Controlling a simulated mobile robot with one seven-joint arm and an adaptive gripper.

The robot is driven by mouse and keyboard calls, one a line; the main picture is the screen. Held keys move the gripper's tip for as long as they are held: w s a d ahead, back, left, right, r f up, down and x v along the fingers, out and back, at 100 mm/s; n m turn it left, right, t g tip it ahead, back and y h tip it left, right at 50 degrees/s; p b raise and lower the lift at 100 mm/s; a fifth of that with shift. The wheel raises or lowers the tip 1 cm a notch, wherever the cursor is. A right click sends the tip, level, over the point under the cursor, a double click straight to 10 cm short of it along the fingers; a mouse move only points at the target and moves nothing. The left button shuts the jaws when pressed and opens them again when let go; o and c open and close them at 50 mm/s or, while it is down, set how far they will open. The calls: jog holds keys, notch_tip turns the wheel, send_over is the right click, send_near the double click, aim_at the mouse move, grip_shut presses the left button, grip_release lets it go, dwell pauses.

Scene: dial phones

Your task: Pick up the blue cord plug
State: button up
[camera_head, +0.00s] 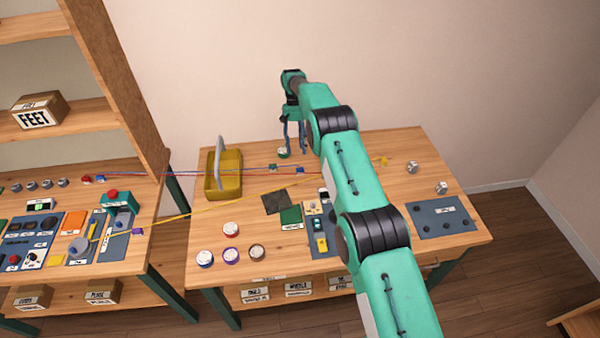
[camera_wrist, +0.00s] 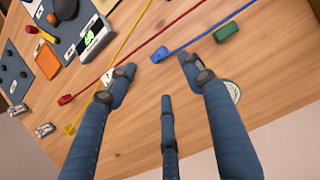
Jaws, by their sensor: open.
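The blue cord plug (camera_wrist: 160,54) lies on the wooden table at the end of a blue cord that runs to the upper right in the wrist view. In the head view the blue plug (camera_head: 300,170) lies near the back middle of the table, just left of my arm. My gripper (camera_wrist: 158,68) has its fingers spread and empty. In the wrist view the plug shows in the gap between the two outer fingertips, with no visible contact. In the head view my gripper (camera_head: 293,145) points down near the table's back edge, partly hidden by my arm.
A red plug (camera_wrist: 66,100) and a yellow plug (camera_wrist: 70,129) lie left of the fingers, their cords crossing the table. A green block (camera_wrist: 227,32) and a round tin (camera_wrist: 234,90) are at the right. A yellow bin (camera_head: 230,180) stands at the table's left.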

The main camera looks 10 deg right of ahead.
aim_at(300, 171)
jog(key=shift+x, duration=2.5)
jog(key=shift+f, duration=0.1)
jog(key=shift+x, duration=2.5)
grip_shut()
